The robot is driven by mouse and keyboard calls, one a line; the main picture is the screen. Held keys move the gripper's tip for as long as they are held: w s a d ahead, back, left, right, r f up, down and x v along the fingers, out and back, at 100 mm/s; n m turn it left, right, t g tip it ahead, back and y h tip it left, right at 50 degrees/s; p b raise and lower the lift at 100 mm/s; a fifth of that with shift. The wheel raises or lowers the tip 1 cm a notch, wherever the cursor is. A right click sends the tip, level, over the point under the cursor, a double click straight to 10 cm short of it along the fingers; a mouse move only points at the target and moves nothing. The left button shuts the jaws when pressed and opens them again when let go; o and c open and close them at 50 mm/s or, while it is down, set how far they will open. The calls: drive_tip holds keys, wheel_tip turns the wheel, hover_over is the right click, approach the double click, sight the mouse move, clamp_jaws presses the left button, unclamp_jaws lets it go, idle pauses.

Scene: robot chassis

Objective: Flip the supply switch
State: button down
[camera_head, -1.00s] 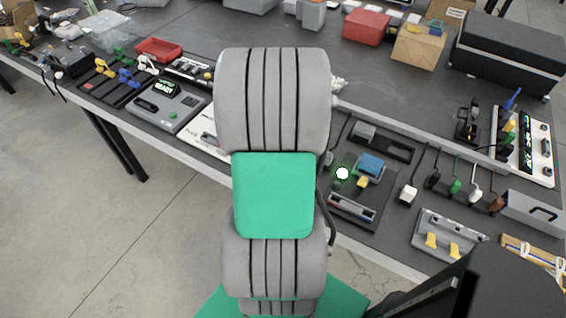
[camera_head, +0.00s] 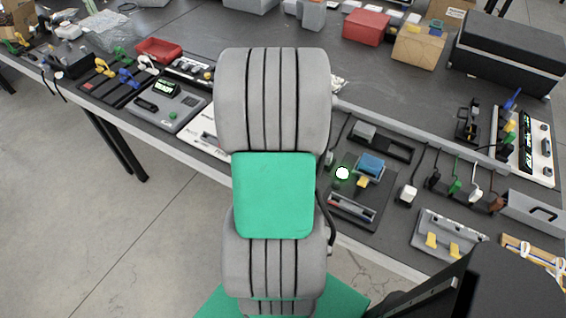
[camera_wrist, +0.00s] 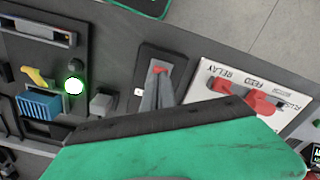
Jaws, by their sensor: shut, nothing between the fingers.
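My gripper (camera_wrist: 157,72) shows in the wrist view as two grey fingers that meet at their tips. They are shut over a dark plate (camera_wrist: 150,55) with a small white mark at its left edge. A small red piece (camera_wrist: 160,69) shows right at the fingertips; I cannot tell whether they touch it. No label reading "supply" is legible, so I cannot tell for certain which part is the supply switch. In the head view the gripper and this plate are hidden behind my arm.
Right of the plate in the wrist view is a white panel (camera_wrist: 222,89) with red levers, one labelled RELAY. To the left are a glowing light (camera_wrist: 74,86), a blue block (camera_wrist: 39,105) and a yellow lever (camera_wrist: 34,76). The bench (camera_head: 310,95) holds many devices and cables.

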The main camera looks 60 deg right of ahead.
drive_tip(key=shift+f+b, duration=0.6)
drive_tip(key=shift+f, duration=0.35)
idle(0.3)
wheel_tip(320, 180, up, 7)
drive_tip(key=p, duration=0.5)
drive_tip(key=shift+r+p, duration=0.1)
drive_tip(key=shift+p, duration=0.2)
